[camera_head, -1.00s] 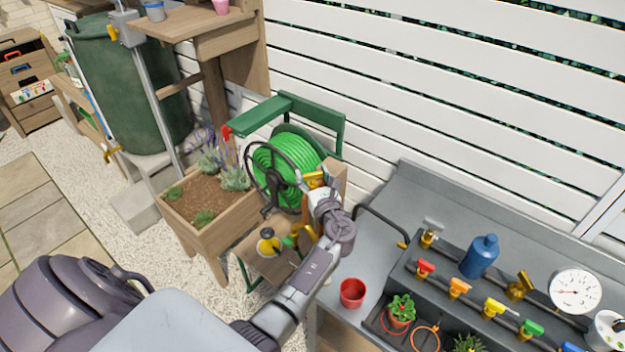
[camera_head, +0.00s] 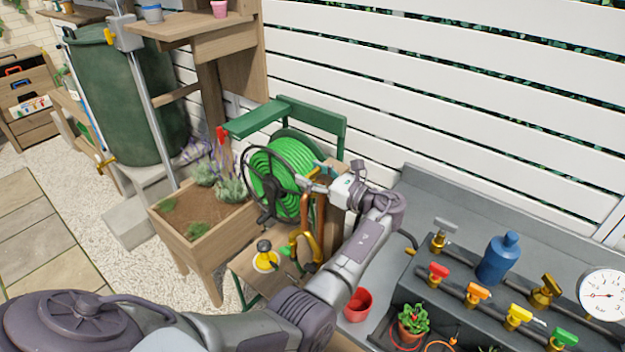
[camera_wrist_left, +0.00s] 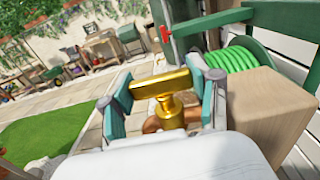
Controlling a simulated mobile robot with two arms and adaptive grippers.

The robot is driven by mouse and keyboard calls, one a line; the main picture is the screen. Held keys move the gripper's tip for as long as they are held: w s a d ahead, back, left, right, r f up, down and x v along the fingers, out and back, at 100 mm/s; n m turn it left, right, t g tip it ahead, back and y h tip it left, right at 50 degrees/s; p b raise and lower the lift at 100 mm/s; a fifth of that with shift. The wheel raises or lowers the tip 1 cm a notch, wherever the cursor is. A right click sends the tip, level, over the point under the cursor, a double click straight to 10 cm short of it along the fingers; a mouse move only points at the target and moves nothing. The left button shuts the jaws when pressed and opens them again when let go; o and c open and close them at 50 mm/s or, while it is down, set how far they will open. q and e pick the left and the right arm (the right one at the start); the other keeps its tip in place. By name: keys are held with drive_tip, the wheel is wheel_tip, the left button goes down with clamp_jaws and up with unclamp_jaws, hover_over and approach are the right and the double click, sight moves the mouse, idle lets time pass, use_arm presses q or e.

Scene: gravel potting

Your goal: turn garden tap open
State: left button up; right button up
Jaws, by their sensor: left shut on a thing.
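The garden tap's brass T-shaped handle (camera_wrist_left: 160,86) stands between the teal finger pads of my left gripper (camera_wrist_left: 164,100) in the left wrist view. The gripper is shut on this handle. In the head view my left gripper (camera_head: 317,184) is at the top of the tap's copper pipe (camera_head: 319,228), beside a wooden post. There the gripper mostly hides the handle. My right gripper is not in view.
A green hose reel (camera_head: 274,178) stands close behind and left of the gripper. A grey bench with coloured valves, a blue bottle (camera_head: 498,260) and a red pot (camera_head: 358,305) is right.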

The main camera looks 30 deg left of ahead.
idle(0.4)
use_arm(q)
drive_tip(key=o, duration=1.2)
drive_tip(key=shift+c, duration=0.2)
drive_tip(key=shift+d, duration=0.25)
drive_tip(key=d, duration=1.1)
drive_tip(key=shift+s+d, duration=0.2)
drive_tip(key=shift+s, duration=0.15)
